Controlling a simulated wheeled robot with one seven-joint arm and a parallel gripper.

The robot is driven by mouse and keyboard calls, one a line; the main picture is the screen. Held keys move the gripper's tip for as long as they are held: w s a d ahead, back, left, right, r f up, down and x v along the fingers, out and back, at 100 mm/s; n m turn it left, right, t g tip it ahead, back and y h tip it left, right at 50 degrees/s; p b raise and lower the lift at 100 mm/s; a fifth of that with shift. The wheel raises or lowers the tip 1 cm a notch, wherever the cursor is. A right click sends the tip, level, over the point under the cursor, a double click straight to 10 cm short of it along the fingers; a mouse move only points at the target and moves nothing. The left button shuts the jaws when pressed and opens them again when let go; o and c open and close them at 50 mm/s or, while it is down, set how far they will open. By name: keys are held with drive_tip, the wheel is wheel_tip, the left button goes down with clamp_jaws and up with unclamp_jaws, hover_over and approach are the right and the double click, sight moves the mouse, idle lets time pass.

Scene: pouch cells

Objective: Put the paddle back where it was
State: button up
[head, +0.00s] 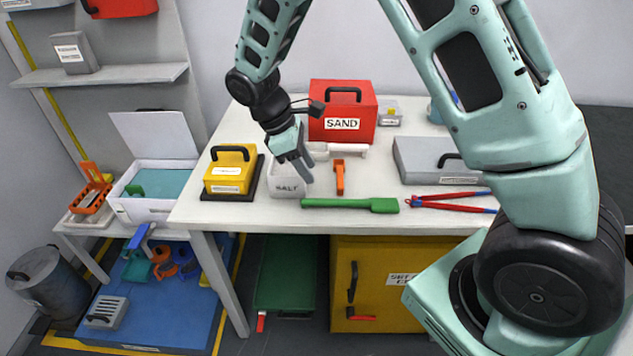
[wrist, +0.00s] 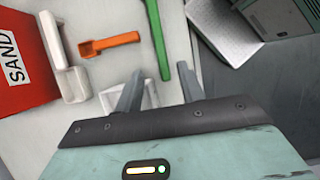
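The green paddle (head: 350,204) lies flat near the front of the white table, its handle to the left and its wider end to the right. Part of it also shows in the wrist view (wrist: 155,35), beyond my fingertips. My gripper (head: 303,168) points down above the white box marked SALT (head: 288,188), left of the paddle and apart from it. In the wrist view, the two fingers of my gripper (wrist: 160,82) stand apart with nothing held between them. The SALT box is partly hidden by my gripper.
An orange scoop (head: 340,178) lies right of the SALT box. Behind stand a red SAND box (head: 343,112) and a white scoop (head: 347,151). A yellow box (head: 230,170) is left, a grey case (head: 428,158) right. Red-and-blue pliers (head: 455,202) lie beside the paddle's wide end.

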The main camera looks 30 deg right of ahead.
drive_tip(key=s+a+r+m+t+y, duration=0.25)
drive_tip(key=s+a+r, duration=0.55)
drive_tip(key=s+a, duration=0.45)
drive_tip(key=s+a+m+y, duration=0.1)
drive_tip(key=s+a+y, duration=0.1)
drive_tip(key=s, duration=1)
drive_tip(key=shift+s+r, duration=0.15)
drive_tip(key=shift+r, duration=0.25)
drive_tip(key=shift+r+p, duration=0.3)
drive_tip(key=shift+r, duration=0.05)
